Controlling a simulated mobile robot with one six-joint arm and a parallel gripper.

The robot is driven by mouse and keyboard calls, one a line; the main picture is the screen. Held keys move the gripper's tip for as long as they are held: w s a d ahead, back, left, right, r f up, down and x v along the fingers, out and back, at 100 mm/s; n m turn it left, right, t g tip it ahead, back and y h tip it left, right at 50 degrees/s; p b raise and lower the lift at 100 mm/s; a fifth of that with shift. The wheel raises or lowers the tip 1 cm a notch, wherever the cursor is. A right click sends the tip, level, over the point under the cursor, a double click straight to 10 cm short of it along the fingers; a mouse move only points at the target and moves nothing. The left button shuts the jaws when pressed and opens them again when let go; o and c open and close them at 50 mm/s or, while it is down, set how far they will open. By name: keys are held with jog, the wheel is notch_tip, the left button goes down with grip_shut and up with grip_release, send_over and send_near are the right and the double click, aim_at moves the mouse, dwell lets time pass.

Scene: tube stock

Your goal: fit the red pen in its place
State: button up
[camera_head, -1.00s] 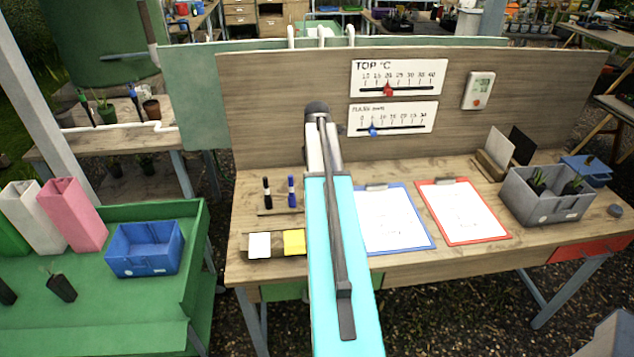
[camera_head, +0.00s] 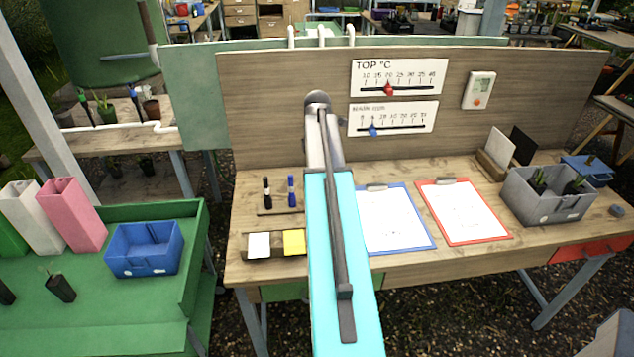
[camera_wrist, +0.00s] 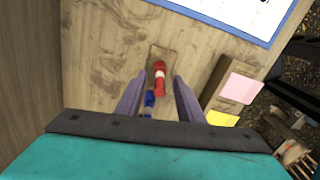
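The red pen (camera_wrist: 159,88), with a white band, is in the wrist view and appears to stand upright at the far end of the wooden pen strip (camera_wrist: 164,51). My gripper (camera_wrist: 160,80) is open around it, with a gap on either side. The blue pen (camera_wrist: 149,98) is close beside it. In the head view the strip (camera_head: 268,212) holds the black pen (camera_head: 267,191) and the blue pen (camera_head: 291,190). My arm hides the red pen and gripper there. How deep the red pen sits cannot be told.
A dark tray (camera_head: 275,254) with a white and a yellow block lies in front of the strip; a pink block (camera_wrist: 240,88) shows in the wrist view. A blue clipboard (camera_head: 428,236) and a red clipboard (camera_head: 505,233) lie to the right. The upright board (camera_head: 270,110) stands behind.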

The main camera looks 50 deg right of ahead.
notch_tip(320, 180, up, 11)
jog(key=b, duration=0.2)
dwell(0.6)
jog(key=shift+r, duration=0.15)
dwell(0.6)
